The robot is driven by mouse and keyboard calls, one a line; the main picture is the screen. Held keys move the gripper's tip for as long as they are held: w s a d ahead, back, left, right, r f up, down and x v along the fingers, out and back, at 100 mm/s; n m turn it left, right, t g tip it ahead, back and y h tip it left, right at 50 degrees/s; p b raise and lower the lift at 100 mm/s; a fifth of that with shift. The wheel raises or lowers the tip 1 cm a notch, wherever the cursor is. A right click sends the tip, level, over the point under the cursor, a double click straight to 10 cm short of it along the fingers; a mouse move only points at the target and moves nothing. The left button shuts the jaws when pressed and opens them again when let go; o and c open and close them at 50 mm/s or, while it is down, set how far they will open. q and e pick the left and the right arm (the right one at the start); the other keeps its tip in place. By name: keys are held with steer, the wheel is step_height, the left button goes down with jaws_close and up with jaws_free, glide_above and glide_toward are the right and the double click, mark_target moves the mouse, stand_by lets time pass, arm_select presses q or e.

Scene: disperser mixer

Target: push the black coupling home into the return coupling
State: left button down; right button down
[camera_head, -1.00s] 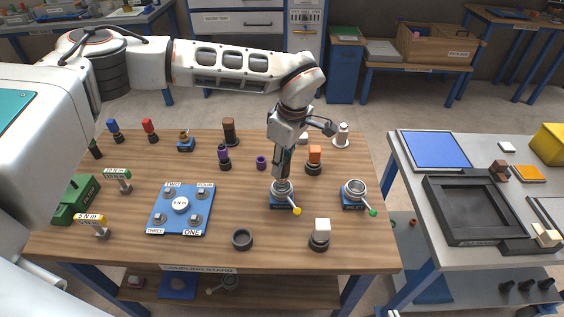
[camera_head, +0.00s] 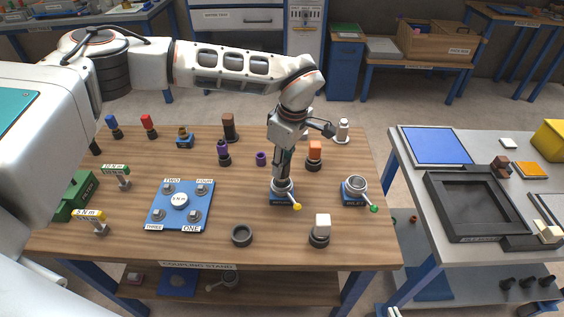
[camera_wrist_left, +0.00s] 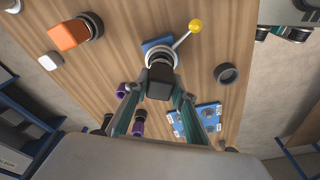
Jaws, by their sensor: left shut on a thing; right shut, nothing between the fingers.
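My left gripper (camera_head: 281,178) reaches straight down over the return coupling (camera_head: 283,193), a silver ring on a blue base with a yellow-knobbed lever. The gripper is shut on the black coupling (camera_wrist_left: 160,82), a dark block between the fingers in the left wrist view. The black coupling's lower end meets the silver ring (camera_wrist_left: 162,53) there. The fingers hide most of it in the head view, and I cannot tell how deep it sits. My right gripper is not in view.
The inlet coupling (camera_head: 355,188) with a green-knobbed lever stands to the right. A dark ring (camera_head: 242,235) and a white-topped coupling (camera_head: 321,229) are in front. An orange-topped coupling (camera_head: 315,155) is behind right. A blue numbered plate (camera_head: 180,219) lies left.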

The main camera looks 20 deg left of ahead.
arm_select(q)
steer(key=shift+f+b, duration=0.45)
steer(key=shift+f, duration=0.6)
steer(key=c, duration=1.6)
jaws_free()
steer(key=shift+r, duration=0.1)
steer(key=r, duration=0.4)
steer(key=d+r, duration=0.1)
steer(key=r, duration=0.6)
steer(key=shift+s+d+r, duration=0.25)
steer(key=shift+d+r, duration=0.1)
steer(key=shift+d, duration=0.05)
